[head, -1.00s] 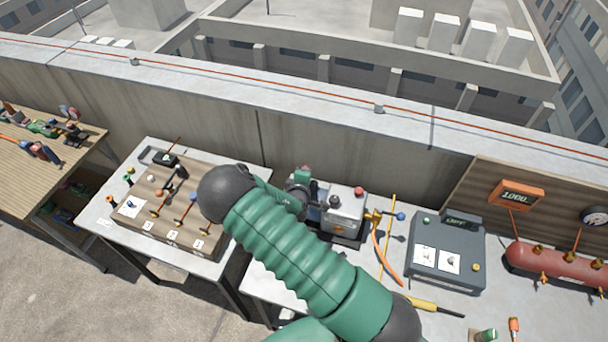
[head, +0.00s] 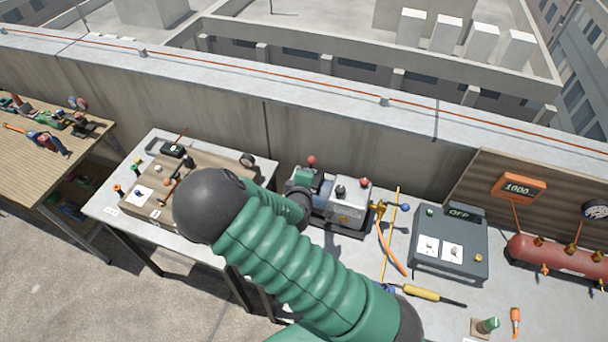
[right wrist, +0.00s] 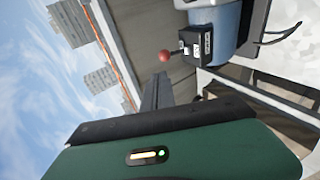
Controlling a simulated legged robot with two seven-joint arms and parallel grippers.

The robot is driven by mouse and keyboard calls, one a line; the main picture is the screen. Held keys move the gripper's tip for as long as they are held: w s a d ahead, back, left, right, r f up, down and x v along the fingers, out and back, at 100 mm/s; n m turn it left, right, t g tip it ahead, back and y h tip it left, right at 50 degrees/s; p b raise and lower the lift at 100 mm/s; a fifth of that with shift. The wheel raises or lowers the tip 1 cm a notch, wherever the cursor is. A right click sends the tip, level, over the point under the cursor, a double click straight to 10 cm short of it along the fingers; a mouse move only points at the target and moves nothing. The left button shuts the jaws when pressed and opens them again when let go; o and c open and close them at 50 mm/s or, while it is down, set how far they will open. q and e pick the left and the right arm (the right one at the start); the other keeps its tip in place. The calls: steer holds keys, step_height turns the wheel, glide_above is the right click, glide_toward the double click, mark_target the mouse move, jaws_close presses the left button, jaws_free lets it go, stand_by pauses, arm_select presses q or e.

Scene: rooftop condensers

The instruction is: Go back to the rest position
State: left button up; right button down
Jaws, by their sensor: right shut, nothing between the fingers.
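My right arm, green with black joints, comes in from the bottom right of the head view and reaches over the bench and the board beside it. Its gripper is hidden behind the arm there. In the right wrist view the dark fingers of my right gripper (right wrist: 157,92) stick out past the green housing, shut and empty. They point towards a blue-grey machine with a red knob (right wrist: 165,56). My left gripper is in neither view.
A grey pump-like machine (head: 347,206) stands close behind my arm. A wooden board (head: 215,165) lies on the left table. A concrete parapet runs behind.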

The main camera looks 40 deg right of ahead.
steer(key=s+a+f+m+g+y+b, duration=0.1)
steer(key=s+a+f+m+y+b, duration=0.15)
steer(key=a+f+b, duration=0.35)
steer(key=s+a+f+m+g+y+b, duration=0.2)
steer(key=a+f+y, duration=0.25)
steer(key=a, duration=0.25)
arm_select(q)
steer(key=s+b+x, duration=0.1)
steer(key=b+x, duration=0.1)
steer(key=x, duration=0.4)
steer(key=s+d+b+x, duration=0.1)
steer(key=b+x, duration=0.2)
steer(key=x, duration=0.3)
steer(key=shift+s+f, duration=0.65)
arm_select(e)
steer(key=s+a+r+m+g+y, duration=0.1)
steer(key=s+a+m+g+y, duration=0.1)
steer(key=s+a, duration=0.6)
steer(key=shift+a+r+y, duration=0.3)
steer(key=shift+a+r, duration=0.05)
steer(key=shift+a, duration=0.4)
